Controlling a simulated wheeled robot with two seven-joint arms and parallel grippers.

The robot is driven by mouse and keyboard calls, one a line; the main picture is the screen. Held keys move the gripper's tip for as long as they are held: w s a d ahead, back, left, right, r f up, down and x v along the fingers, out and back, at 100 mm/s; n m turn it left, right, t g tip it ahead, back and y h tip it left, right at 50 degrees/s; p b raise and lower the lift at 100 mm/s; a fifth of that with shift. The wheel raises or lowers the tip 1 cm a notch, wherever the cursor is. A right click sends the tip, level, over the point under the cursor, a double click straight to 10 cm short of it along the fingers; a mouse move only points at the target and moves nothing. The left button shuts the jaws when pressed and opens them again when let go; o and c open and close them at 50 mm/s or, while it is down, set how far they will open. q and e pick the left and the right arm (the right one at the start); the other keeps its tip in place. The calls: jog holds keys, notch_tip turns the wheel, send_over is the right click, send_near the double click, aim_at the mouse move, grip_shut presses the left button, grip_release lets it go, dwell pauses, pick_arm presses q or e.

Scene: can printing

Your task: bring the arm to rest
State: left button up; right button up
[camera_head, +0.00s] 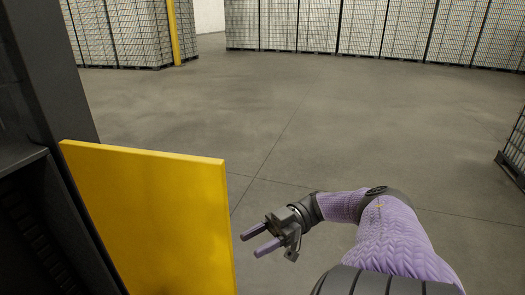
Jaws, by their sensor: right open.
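My right arm (385,225), purple with dark joints, comes in from the lower right and is bent, with its forearm reaching left. My right gripper (255,240) is open, its two purple fingers apart and pointing left. Nothing shows between the fingers. The gripper is over the grey floor, just right of the yellow panel's edge in the picture. My left gripper is out of view.
A yellow panel (150,215) stands at the left beside a dark machine frame (45,75). Stacked pallets of cans (375,28) line the back, with another stack (115,32) at the back left. A dark pallet edge (512,165) shows at the right. The middle floor (270,110) is clear.

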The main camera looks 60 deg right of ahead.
jog(key=b+v, duration=0.1)
jog(key=v, duration=0.1)
jog(key=shift+s+d, duration=0.2)
jog(key=shift+d, duration=0.15)
